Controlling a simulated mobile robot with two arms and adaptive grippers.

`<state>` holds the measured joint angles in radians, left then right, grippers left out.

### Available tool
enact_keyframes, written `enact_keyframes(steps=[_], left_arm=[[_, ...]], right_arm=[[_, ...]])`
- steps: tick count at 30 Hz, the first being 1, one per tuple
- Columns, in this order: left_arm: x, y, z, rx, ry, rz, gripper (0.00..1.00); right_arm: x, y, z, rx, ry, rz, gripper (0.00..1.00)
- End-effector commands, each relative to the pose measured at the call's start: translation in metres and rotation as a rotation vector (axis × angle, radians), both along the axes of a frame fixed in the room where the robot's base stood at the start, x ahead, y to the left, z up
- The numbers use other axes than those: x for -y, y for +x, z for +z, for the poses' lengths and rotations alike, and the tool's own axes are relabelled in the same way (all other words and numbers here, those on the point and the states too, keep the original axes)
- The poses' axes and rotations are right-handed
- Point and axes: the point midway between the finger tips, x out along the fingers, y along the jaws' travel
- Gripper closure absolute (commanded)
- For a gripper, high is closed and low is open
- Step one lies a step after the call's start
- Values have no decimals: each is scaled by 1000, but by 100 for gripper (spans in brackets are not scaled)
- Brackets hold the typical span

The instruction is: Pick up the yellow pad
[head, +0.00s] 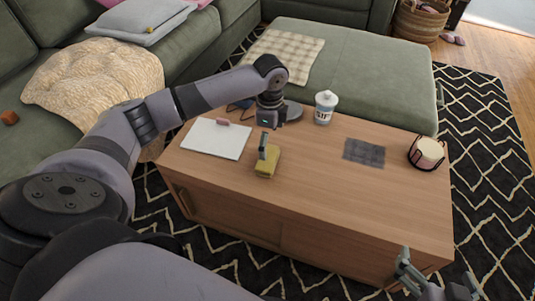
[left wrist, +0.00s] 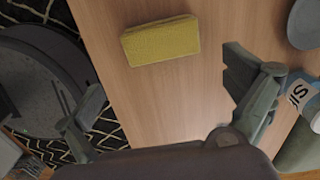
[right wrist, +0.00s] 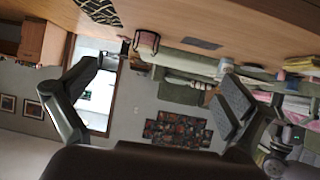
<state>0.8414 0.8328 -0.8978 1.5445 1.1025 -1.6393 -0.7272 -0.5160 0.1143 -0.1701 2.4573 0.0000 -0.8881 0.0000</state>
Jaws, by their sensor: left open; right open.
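The yellow pad (head: 268,163) is a small block lying on the wooden table (head: 310,190), near the table's middle left. It also shows in the left wrist view (left wrist: 160,40), whole and upper centre, beyond the fingertips and apart from them. My left gripper (head: 266,140) is open and empty, above the table close to the pad; in the head view one finger overlaps the pad's upper end. Its two spread fingers show in the left wrist view (left wrist: 165,95). My right gripper (head: 436,270) is open and empty by the table's front right corner; its spread fingers also show in the right wrist view (right wrist: 165,80).
A white sheet (head: 215,142) with a pink piece (head: 222,122) lies left of the pad. A white tub (head: 326,108) and grey disc (head: 293,110) stand behind. A dark cloth (head: 364,153) and a candle holder (head: 428,153) are at right. Bare wood surrounds the pad's front and right.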

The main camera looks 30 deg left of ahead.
Motion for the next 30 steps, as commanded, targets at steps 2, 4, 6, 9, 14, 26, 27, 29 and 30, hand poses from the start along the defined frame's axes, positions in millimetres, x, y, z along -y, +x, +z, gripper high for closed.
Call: enact_keyframes(steps=[2, 4, 6, 9, 14, 26, 27, 29, 30], left_arm=[[0, 0, -13, -1, 0, 0, 0], [0, 0, -21, 0, -1, 0, 0], [0, 0, -28, -1, 0, 0, 0], [0, 0, -36, 0, -1, 1, 0], [0, 0, -41, 0, -1, 0, 0], [-6, 0, -66, 0, 0, 1, 0], [-6, 0, -69, 0, 0, 1, 0], [-8, 0, -73, 0, 0, 1, 0], [-8, 0, -77, -1, 0, 0, 0]], right_arm=[[-5, 10, 11, 84, 21, 6, 0], [-9, 18, 24, 159, 38, 11, 0], [-12, 24, 36, 228, 55, 15, 0], [-15, 29, 51, 306, 73, 21, 0], [-18, 32, 64, 369, 89, 25, 0], [-27, 36, 119, 676, 168, 43, 0], [-28, 35, 127, 720, 179, 45, 0], [-29, 33, 139, 784, 196, 49, 0], [-30, 31, 147, 826, 207, 51, 0]])
